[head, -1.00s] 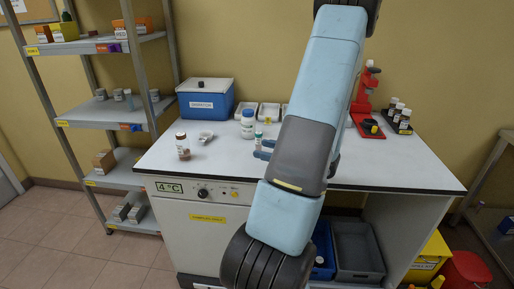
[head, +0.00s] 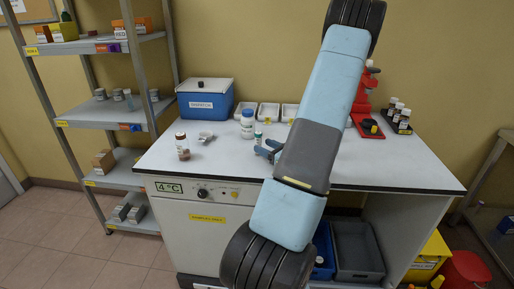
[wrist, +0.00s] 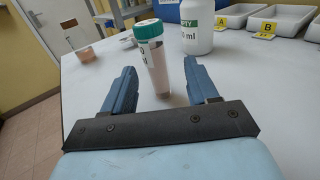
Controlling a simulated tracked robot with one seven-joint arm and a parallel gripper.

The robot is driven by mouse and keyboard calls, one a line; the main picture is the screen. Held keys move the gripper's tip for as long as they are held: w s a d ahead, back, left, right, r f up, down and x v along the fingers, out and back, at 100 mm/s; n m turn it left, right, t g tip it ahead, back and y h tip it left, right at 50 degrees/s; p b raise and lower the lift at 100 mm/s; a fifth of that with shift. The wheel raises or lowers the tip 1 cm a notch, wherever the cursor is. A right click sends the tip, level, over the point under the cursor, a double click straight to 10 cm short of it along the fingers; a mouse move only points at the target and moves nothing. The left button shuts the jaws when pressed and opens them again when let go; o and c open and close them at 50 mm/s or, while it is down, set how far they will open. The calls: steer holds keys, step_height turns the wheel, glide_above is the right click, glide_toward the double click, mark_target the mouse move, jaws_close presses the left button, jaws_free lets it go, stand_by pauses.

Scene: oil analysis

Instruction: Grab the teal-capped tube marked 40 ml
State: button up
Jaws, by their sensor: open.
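The teal-capped tube (wrist: 154,62) stands upright on the white bench top in the wrist view, with part of its label showing "0 ml"; the full number is not readable. My gripper (wrist: 160,83) is open, with one blue finger on each side of the tube and a gap on both sides.
A white bottle marked "EMPTY" (wrist: 197,27) stands close behind the tube. A brown-capped jar (head: 182,146) stands left on the bench (head: 225,170). Trays (head: 269,112), a blue box (head: 205,99) and a red device (head: 369,122) stand along the back.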

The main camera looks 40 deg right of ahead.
steer(key=shift+w+a+r, duration=0.1)
steer(key=shift+w+a, duration=0.05)
steer(key=shift+w, duration=0.75)
steer(key=shift+w+a+r, duration=0.1)
steer(key=shift+w+a, duration=0.05)
steer(key=shift+w, duration=0.8)
steer(key=shift+w+a+r, duration=0.1)
steer(key=shift+w+a, duration=0.05)
steer(key=shift+w, duration=0.75)
steer(key=c, duration=1)
